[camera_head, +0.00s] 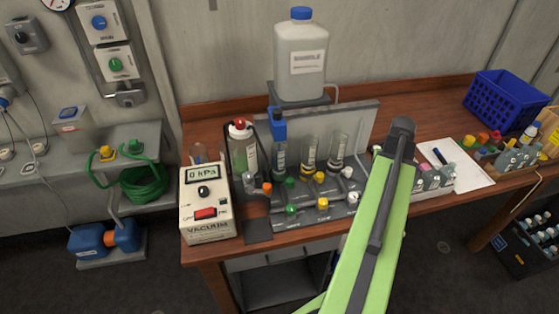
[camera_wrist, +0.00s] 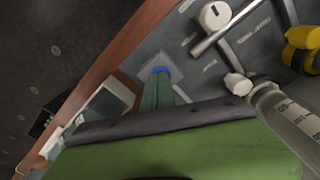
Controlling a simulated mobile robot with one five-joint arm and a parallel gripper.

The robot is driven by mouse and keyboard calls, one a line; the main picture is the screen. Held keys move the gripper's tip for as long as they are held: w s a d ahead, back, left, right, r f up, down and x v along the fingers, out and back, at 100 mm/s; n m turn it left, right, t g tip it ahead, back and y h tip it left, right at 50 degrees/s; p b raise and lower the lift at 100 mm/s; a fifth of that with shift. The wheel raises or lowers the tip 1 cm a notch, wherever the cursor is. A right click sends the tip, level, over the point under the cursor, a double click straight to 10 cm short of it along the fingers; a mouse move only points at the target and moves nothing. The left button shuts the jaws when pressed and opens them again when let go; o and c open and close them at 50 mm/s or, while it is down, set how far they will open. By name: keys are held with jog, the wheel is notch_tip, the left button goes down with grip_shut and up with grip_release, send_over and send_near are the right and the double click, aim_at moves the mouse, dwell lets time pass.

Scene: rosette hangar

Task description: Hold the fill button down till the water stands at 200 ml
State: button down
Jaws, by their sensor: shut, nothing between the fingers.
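In the wrist view, the blue round button (camera_wrist: 160,71) sits on a grey square plate (camera_wrist: 135,75) near the wooden table edge. My gripper (camera_wrist: 158,80) has its green fingers together, with the tips right at the button and partly covering it. I cannot tell whether the button is pressed in. A clear graduated vessel (camera_wrist: 292,118) lies at the right edge of the wrist view. Its water level cannot be made out. In the head view, my green arm hides the fingertips and the button.
A white knob (camera_wrist: 215,15) and a yellow knob (camera_wrist: 303,48) stand near the fingers. The head view shows a vacuum box (camera_head: 207,215), clear columns (camera_head: 308,155), a large jug (camera_head: 301,60) and a blue basket (camera_head: 505,100). A paper sheet (camera_head: 470,172) lies right of my arm.

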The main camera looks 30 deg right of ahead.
jog(key=shift+a+f, duration=0.1)
notch_tip(320, 180, up, 7)
jog(key=p, duration=0.7)
dwell(0.5)
jog(key=shift+f+b, duration=2)
jog(key=shift+f, duration=0.05)
dwell(0.5)
jog(key=shift+f+b, duration=1.25)
jog(key=shift+f, duration=0.1)
dwell(2.3)
